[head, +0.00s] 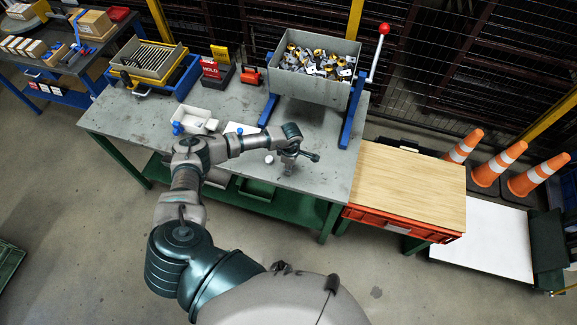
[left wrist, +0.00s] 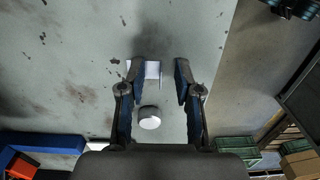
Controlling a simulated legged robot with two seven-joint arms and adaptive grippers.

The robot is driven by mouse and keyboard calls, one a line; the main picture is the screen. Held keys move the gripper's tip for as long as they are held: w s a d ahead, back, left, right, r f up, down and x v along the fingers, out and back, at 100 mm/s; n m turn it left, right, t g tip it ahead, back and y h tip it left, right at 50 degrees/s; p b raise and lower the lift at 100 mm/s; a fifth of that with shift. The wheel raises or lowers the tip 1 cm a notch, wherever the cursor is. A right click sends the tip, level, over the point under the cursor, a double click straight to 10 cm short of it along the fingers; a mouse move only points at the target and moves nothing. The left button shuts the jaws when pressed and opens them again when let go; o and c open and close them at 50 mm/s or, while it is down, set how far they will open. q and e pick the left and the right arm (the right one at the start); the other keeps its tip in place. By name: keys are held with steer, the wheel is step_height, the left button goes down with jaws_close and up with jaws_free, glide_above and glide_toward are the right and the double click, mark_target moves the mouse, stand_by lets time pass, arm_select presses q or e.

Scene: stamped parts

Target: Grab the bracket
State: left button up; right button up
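A small pale, angled metal piece that looks like the bracket (left wrist: 153,70) lies on the grey tabletop in the left wrist view, between the fingertips of my left gripper (left wrist: 155,76). The fingers are spread apart, with a gap between the piece and the right finger; I cannot tell whether the left finger touches it. In the head view my left gripper (head: 288,168) points down over the table's front right part and hides the piece. My right gripper is not in view.
A small white round object (left wrist: 149,118) lies near the gripper. A grey bin (head: 283,85) of mixed parts stands on a blue stand (head: 350,115) behind it. White trays (head: 190,118) are to the left. A wooden-topped red crate (head: 415,185) is right of the table (head: 140,115).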

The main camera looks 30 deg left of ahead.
arm_select(q)
steer(key=shift+f, duration=0.3)
jaws_close()
